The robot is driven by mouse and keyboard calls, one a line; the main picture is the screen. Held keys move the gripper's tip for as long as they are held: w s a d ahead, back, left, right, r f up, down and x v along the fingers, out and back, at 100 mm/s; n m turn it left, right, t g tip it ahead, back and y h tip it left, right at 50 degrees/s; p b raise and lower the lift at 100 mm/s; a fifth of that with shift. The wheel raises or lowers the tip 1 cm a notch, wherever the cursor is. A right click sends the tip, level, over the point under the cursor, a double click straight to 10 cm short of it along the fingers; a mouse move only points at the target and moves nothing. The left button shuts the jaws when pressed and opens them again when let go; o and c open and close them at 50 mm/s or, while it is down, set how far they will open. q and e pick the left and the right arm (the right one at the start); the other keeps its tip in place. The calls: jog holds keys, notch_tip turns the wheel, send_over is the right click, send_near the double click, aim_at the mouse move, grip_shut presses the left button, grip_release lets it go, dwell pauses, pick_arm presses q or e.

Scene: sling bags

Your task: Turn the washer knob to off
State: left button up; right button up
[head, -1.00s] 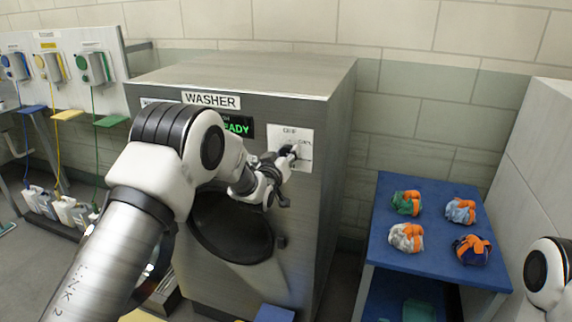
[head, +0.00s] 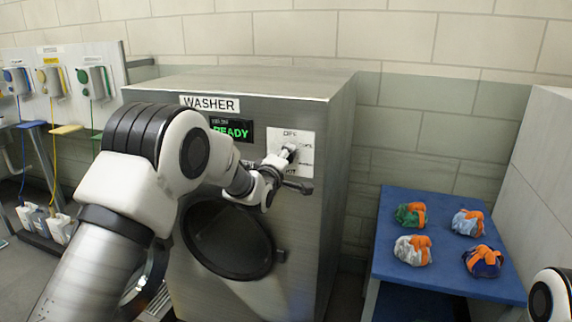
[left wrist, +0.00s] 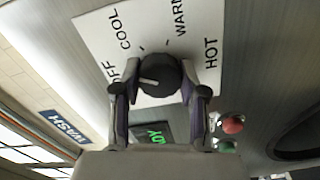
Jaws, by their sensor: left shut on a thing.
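The washer (head: 322,215) stands at the middle of the head view, with a white dial panel (head: 304,139) on its front. The dark round knob (left wrist: 158,72) shows at the middle of the left wrist view, on the panel lettered OFF, COOL, WARM and HOT. Its white mark points left, toward the OFF lettering. My left gripper (left wrist: 158,88) is shut on the knob, one finger on each side. In the head view my left gripper (head: 290,163) partly hides the knob and lettering. My right gripper is not in view; only part of my right arm shows.
A green READY display (head: 231,130) and a dark round door (head: 228,240) are on the washer front. Red (left wrist: 232,124) and green (left wrist: 226,146) buttons sit near the gripper. A blue table (head: 447,276) with several sling bags stands at right.

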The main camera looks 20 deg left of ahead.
pick_arm(q)
jog(key=n+b, duration=0.1)
jog(key=n, duration=0.2)
jog(key=shift+n, duration=0.3)
jog(key=shift+n+b, duration=0.55)
jog(key=shift+n, duration=0.65)
jog(key=shift+r, duration=0.1)
jog(key=o, duration=1.1)
jog(key=shift+o, duration=0.2)
jog(key=s, duration=1.1)
jog(key=shift+s+a, duration=0.15)
jog(key=shift+s, duration=0.25)
